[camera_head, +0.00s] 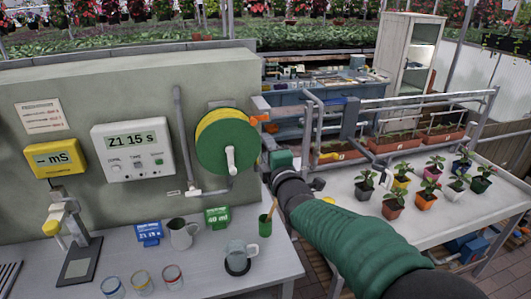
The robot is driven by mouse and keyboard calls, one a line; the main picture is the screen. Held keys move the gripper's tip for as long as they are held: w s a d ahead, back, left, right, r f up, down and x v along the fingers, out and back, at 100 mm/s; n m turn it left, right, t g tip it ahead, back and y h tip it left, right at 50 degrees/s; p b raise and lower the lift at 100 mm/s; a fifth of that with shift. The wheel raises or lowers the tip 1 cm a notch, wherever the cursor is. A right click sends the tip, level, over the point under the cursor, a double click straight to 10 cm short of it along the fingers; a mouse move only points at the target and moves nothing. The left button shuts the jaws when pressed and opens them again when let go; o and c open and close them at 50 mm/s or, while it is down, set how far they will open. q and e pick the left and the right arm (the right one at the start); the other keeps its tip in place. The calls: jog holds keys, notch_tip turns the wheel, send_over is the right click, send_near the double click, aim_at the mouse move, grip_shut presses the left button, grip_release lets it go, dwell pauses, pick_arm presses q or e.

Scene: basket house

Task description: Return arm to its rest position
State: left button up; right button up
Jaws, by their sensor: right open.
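My right arm (350,235), in a green sleeve, reaches up from the lower right. My right gripper (264,123) is open at the right edge of the grey panel, close to the green and yellow wheel (217,141) with its white crank handle. An orange piece (258,119) shows between the gripper and the wheel; whether the gripper touches it I cannot tell. My left gripper is out of view.
A grey panel (80,95) stands behind a bench (190,262) holding a metal jug (181,234), a glass mug (239,256) and several small jars. On the right, a white table (350,205) carries several potted plants near pipe rails (430,100).

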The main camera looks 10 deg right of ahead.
jog(key=s+d+f+m+g+h, duration=0.15)
jog(key=s+f+m+g, duration=0.35)
jog(key=f, duration=0.5)
jog(key=s+d+f+m+g+y, duration=0.1)
jog(key=s+d+f+m+g, duration=0.15)
jog(key=s+f+m, duration=0.55)
jog(key=s+f+m+g, duration=0.3)
jog(key=s+f, duration=0.4)
jog(key=s, duration=0.3)
jog(key=s+f+m+g, duration=0.2)
jog(key=s+f+g, duration=0.3)
jog(key=s, duration=0.6)
notch_tip(320, 180, down, 2)
jog(key=shift+f+m, duration=0.1)
jog(key=shift+m, duration=0.3)
jog(key=shift+w+h, duration=0.1)
jog(key=shift+h, duration=0.15)
